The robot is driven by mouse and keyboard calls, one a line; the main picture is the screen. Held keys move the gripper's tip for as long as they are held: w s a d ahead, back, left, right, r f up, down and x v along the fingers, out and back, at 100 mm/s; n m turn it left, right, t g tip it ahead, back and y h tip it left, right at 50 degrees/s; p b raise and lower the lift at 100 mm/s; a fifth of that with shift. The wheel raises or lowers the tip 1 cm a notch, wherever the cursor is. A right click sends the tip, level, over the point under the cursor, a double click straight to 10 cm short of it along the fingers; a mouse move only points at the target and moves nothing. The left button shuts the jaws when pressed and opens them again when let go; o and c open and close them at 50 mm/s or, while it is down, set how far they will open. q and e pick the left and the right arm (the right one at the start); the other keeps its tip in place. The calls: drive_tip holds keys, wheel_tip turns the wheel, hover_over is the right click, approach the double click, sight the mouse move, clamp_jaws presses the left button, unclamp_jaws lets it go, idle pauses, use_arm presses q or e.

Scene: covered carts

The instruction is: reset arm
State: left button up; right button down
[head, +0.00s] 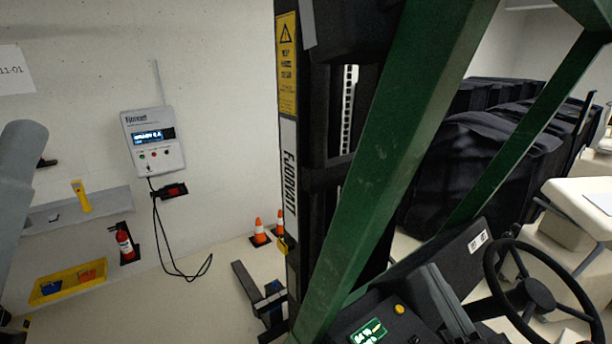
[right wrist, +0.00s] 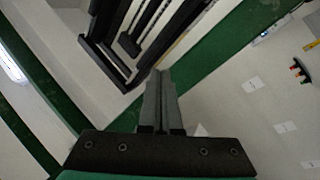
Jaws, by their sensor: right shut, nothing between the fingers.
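My right gripper (head: 436,277) is low in the head view, just left of the steering wheel, with its grey fingers pointing up. In the right wrist view its two fingers (right wrist: 160,88) lie together, shut with nothing between them. They point up towards the green frame and dark mast and appear clear of both. A grey link of my left arm shows at the left edge of the head view; my left gripper does not show.
The green post (head: 400,150), black mast (head: 320,180) and steering wheel (head: 535,290) crowd the right gripper's surroundings. Black covered carts (head: 465,165) stand behind. A charger (head: 152,140) hangs on the left wall above a yellow tray (head: 95,283).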

drive_tip(key=s+r+m+t, duration=0.2)
drive_tip(key=s+r, duration=0.2)
drive_tip(key=r, duration=0.4)
drive_tip(key=s+r+m+t+h, duration=0.1)
drive_tip(key=s+r+m+t, duration=0.1)
drive_tip(key=r, duration=0.6)
drive_tip(key=s+a+r+m+t+h, duration=0.1)
drive_tip(key=s+r+m+t, duration=0.1)
drive_tip(key=s+r, duration=0.4)
wheel_tip(320, 180, up, 2)
drive_tip(key=shift+s+r+m, duration=0.2)
drive_tip(key=shift+s+m, duration=0.2)
drive_tip(key=shift+m, duration=0.5)
